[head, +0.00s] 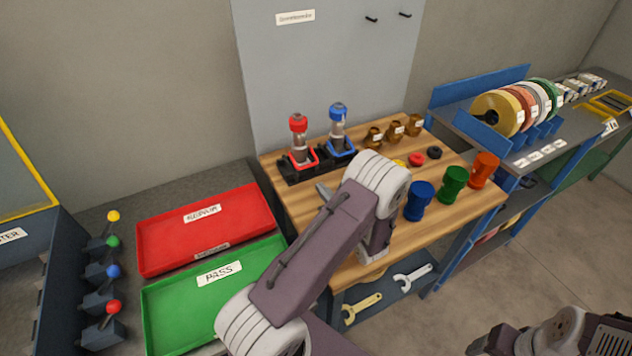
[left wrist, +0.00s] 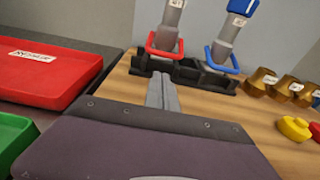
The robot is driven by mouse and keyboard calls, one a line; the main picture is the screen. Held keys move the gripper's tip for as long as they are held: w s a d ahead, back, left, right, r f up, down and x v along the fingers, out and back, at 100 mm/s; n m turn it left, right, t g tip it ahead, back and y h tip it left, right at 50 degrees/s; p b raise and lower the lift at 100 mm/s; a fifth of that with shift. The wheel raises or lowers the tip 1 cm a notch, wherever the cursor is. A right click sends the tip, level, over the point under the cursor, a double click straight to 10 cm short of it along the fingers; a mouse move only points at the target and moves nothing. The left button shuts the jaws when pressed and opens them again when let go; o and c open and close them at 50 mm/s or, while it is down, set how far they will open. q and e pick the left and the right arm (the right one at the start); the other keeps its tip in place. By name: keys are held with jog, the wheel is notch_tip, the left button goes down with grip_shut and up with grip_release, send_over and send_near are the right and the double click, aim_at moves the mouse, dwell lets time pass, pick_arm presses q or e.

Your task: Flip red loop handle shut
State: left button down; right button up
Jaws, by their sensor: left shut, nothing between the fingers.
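The red loop handle (head: 304,161) is at the base of the red-capped pump (head: 298,129), which stands upright in a black base (head: 318,168) on the wooden table. In the left wrist view the red loop handle (left wrist: 165,51) sticks out from the front of its pump, just beyond my fingers. My left gripper (head: 324,190) is shut and empty, in front of the black base; its closed fingers also show in the left wrist view (left wrist: 161,90), pointing at the base near the red loop. My right gripper is not in view; part of my right arm shows at lower right.
The blue-capped pump (head: 338,128) with a blue loop (head: 342,148) stands close on the right. Brass fittings (head: 395,130) and blue, green and orange fittings (head: 453,184) are on the table's right. Red (head: 160,258) and green (head: 160,318) trays lie left.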

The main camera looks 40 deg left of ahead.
pick_arm(q)
jog(key=p+x, duration=0.1)
jog(key=x, duration=0.8)
jog(key=shift+s, duration=0.1)
jog(key=shift+r, duration=0.15)
jog(key=shift+d+r+g+h+p, duration=0.25)
jog(key=shift+r+h+p, duration=0.4)
jog(key=shift+p, duration=0.8)
notch_tip(320, 180, up, 8)
jog(key=g+h+p, duration=0.3)
jog(key=h+p, duration=0.4)
jog(key=p, duration=0.9)
jog(key=shift+a+g, duration=0.25)
jog(key=shift+g, duration=0.1)
